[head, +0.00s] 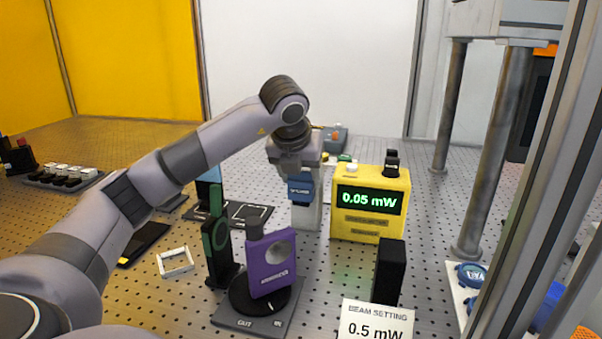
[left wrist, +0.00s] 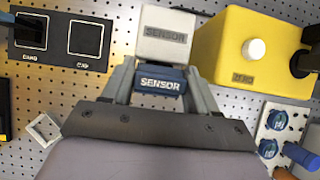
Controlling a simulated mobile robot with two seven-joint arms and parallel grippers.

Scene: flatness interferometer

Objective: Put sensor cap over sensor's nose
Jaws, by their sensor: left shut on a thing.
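The blue sensor cap, marked SENSOR, is held between the fingers of my left gripper (head: 300,176). The cap (head: 300,191) shows in the head view, and in the left wrist view (left wrist: 160,82) it sits between both fingertips. The pale grey sensor block (head: 306,216), also marked SENSOR (left wrist: 165,38), stands on the perforated table directly below and beside the cap. The two overlap in both views; I cannot tell whether the cap touches the sensor. The sensor's nose is hidden. My right gripper is out of view.
A yellow meter (head: 367,222) reading 0.05 mW stands just right of the sensor. A black block (head: 389,271) and a beam setting card (head: 376,322) are at front.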

